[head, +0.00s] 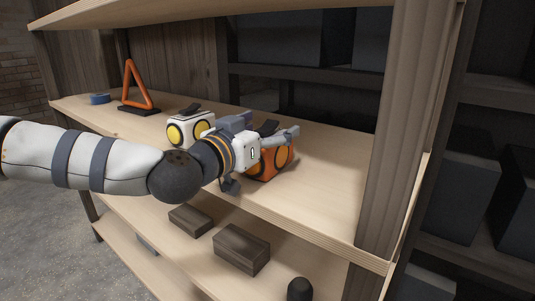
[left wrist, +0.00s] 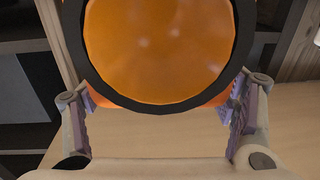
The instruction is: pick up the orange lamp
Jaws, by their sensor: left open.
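The orange lamp (head: 283,158) stands on the upper wooden shelf in the head view, partly hidden behind my left gripper. Its round orange lens with a black rim (left wrist: 160,50) fills the upper middle of the left wrist view. My left gripper (head: 272,156) is open at the lamp. In the left wrist view its two fingers (left wrist: 163,112) stand on either side of the lamp's lower part, with the lens between and beyond them. I cannot tell whether the fingers touch the lamp. My right gripper is not in view.
A white lamp with a yellow lens (head: 189,128) stands left of the orange lamp. An orange warning triangle (head: 137,88) and a blue roll (head: 99,99) are farther left. A wooden post (head: 400,120) rises at the right. Dark blocks (head: 241,249) lie on the lower shelf.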

